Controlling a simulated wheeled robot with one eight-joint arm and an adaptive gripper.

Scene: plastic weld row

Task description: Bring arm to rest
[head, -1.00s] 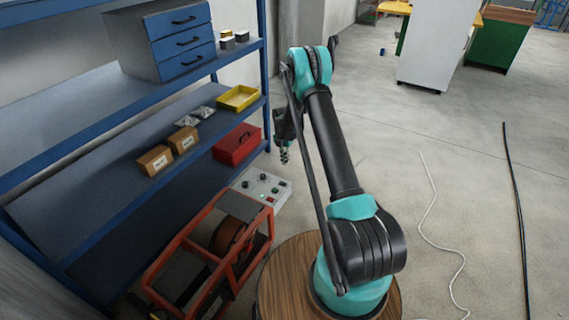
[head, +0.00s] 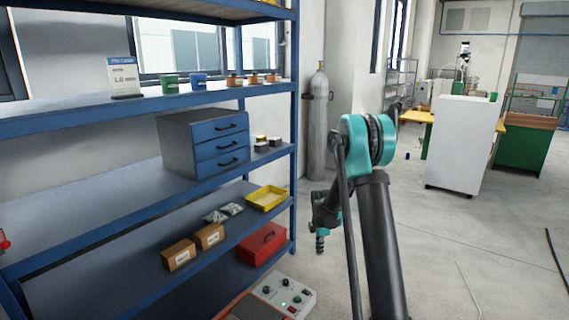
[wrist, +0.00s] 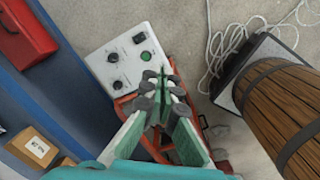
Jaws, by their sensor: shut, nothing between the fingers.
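My teal and black arm (head: 378,240) stands upright at the right of the blue shelf in the head view, bent over at its top joint. My gripper (head: 320,248) hangs down beside the shelf's right post. In the wrist view my gripper (wrist: 160,88) is shut and empty, its fingers together and pointing down above the grey control box and the red-orange frame. No contact with either shows.
The blue shelf (head: 110,222) holds a blue drawer cabinet (head: 220,148), a yellow tray (head: 267,198), cartons (head: 179,254) and a red box (head: 262,243). The control box (wrist: 130,58) sits below my gripper. A wooden barrel (wrist: 285,100) stands right. Floor is open right of my arm.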

